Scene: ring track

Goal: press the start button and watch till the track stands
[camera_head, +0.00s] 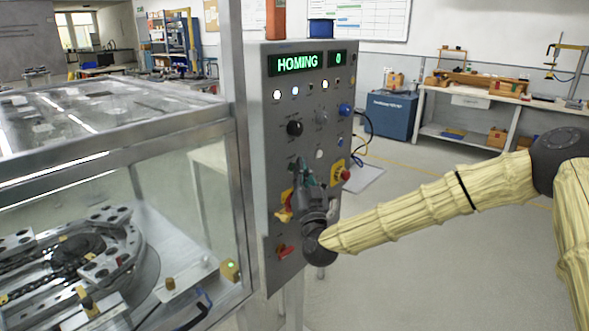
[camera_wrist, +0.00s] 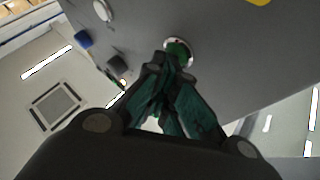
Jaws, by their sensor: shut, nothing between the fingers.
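The grey control panel (camera_head: 268,118) stands beside the glass enclosure. Its display (camera_head: 298,63) reads HOMING in green, with a 0 in a small display (camera_head: 339,58) to its right. My gripper (camera_head: 303,170) is at the panel's lower middle. In the wrist view my gripper (camera_wrist: 168,62) is shut and empty, its tips at a green button (camera_wrist: 179,50) in a pale ring. I cannot tell whether the tips touch it. In the head view the gripper hides that button. The ring track (camera_head: 75,250) lies behind the glass at lower left.
A black knob (camera_head: 295,128), a blue button (camera_head: 345,109) and a red button on yellow (camera_head: 340,173) sit near my gripper. A red switch (camera_head: 284,252) is below. The metal frame (camera_head: 240,150) borders the panel's left. Open floor lies right.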

